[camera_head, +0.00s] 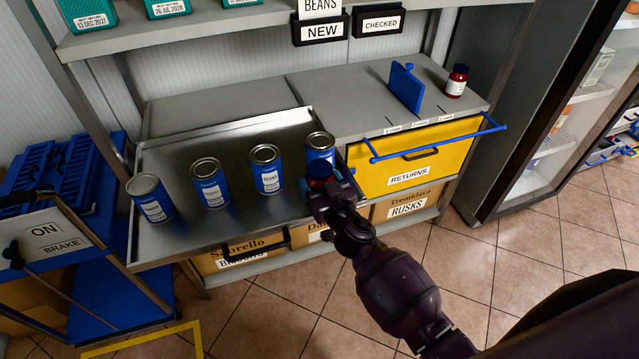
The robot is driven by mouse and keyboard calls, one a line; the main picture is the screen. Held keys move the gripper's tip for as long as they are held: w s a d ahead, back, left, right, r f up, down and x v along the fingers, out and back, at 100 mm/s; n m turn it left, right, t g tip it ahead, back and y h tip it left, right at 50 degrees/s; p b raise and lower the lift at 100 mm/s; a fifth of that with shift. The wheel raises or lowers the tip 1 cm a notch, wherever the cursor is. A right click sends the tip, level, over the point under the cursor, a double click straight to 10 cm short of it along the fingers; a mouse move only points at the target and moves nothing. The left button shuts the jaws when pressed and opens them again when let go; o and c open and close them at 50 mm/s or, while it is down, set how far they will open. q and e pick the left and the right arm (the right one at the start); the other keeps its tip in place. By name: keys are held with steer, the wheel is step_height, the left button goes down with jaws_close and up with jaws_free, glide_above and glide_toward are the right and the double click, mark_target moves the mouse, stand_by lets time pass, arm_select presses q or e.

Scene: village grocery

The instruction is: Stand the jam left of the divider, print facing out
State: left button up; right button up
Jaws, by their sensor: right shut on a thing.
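The blue divider (406,88) stands upright on the grey shelf top (340,98), up and to the right of the gripper. My left gripper is not in view.
Several blue cans of beans (268,170) stand on the pulled-out metal tray (225,222). A yellow returns drawer (410,158) with a blue rail (440,140) sits under the shelf top. The shelf top left of the divider is clear. A blue trolley (60,220) stands at left.

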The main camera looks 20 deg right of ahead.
stand_by(0.4)
steer(key=o, duration=1.3)
steer(key=s, duration=1)
steer(key=shift+s+d+b, duration=0.3)
steer(key=shift+s+d, duration=0.05)
steer(key=shift+s, duration=0.05)
steer(key=shift+d, duration=0.1)
steer(key=s+d+f+g, duration=0.2)
steer(key=s+d+f, duration=0.1)
steer(key=s+f, duration=0.1)
steer(key=s+d+f+g+h, duration=0.1)
steer(key=s+d+f+g, duration=0.1)
steer(key=s, duration=0.5)
steer(key=s+d+f+g+h, duration=0.1)
steer(key=s+d+f+g, duration=0.1)
steer(key=s+d+f, duration=0.2)
steer(key=shift+s+d+f, duration=0.2)
steer(key=shift+s+f, duration=0.2)
steer(key=shift+f, duration=0.15)
steer(key=shift+s+d+f, duration=0.2)
steer(key=shift+s+f, duration=0.2)
steer(key=shift+f, duration=0.15)
